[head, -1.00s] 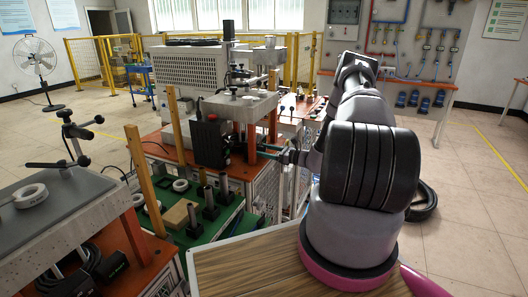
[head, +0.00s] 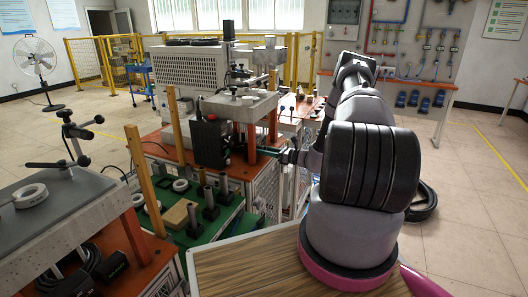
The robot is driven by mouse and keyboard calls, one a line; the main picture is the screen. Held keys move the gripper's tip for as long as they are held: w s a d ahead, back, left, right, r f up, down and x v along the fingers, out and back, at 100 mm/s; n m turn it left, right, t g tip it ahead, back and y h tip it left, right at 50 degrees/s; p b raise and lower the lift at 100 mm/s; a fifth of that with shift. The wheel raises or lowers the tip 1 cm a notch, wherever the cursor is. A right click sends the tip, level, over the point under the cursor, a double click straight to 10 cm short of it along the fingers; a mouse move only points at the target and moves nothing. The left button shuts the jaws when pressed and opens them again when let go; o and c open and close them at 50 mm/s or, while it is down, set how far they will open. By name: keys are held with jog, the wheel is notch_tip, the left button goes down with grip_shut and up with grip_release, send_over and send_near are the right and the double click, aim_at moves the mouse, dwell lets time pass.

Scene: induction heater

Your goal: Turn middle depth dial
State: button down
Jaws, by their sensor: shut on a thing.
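My gripper (head: 268,152) reaches left from the end of my arm, low beside the induction heater (head: 240,104). Its tips are at the right side of the black control box (head: 210,144) on the heater's front, by an orange post. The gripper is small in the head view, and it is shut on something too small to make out. The middle depth dial cannot be told apart in this view; the gripper and the box's side hide that spot or leave it too small.
A green tray (head: 216,232) with several dark cylinders stands below the heater. A grey-topped bench (head: 60,215) with a white ring is at the left. A wooden post (head: 143,168) stands between them. Tiled floor (head: 465,190) is open at the right.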

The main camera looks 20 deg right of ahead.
jog(key=shift+d+m, duration=0.1)
jog(key=shift+m, duration=2.1)
jog(key=shift+c, duration=1.8)
grip_release()
jog(key=v, duration=1)
jog(key=shift+s+d, duration=0.25)
